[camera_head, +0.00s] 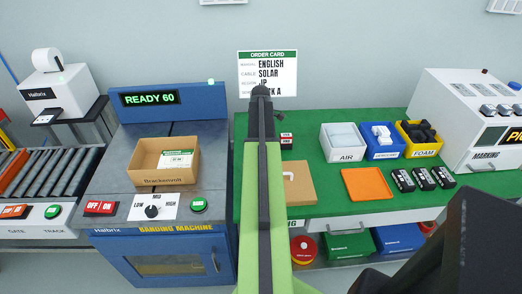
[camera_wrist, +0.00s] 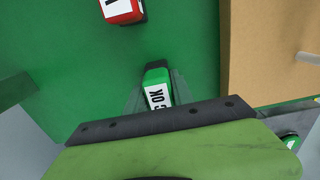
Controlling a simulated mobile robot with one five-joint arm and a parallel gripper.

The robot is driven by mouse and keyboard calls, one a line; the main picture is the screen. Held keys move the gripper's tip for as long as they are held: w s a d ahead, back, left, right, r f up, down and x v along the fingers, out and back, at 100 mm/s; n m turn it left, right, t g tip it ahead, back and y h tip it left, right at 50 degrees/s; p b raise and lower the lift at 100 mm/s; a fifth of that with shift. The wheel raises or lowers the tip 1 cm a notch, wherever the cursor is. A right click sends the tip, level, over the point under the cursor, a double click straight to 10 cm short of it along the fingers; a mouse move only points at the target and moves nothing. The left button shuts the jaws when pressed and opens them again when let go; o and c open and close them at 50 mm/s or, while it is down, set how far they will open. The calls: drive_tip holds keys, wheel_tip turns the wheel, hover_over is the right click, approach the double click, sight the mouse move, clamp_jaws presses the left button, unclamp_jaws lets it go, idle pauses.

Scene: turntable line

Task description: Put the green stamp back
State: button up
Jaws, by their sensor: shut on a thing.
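The green stamp (camera_wrist: 155,74), with a white label reading "OK", is between the fingers of my gripper (camera_wrist: 158,88) in the wrist view. My gripper is shut on it. The stamp is over the green table top (camera_wrist: 190,30); I cannot tell whether it touches it. A red stamp (camera_wrist: 123,12) with a white label is beyond it at the top edge. In the head view my arm hides the green stamp and the gripper; a small dark red item with a white label (camera_head: 286,141) shows just right of the arm.
White, blue and yellow bins (camera_head: 418,154) and several black items stand further right. The banding machine (camera_head: 163,238), holding an open carton (camera_head: 150,175), is at left.

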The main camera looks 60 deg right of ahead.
drive_tip(key=shift+r, duration=0.1)
drive_tip(key=o, duration=1)
drive_tip(key=shift+o, duration=0.2)
wheel_tip(320, 180, up, 12)
drive_tip(key=p, duration=1.2)
drive_tip(key=shift+r+p, duration=0.1)
drive_tip(key=shift+p, duration=0.2)
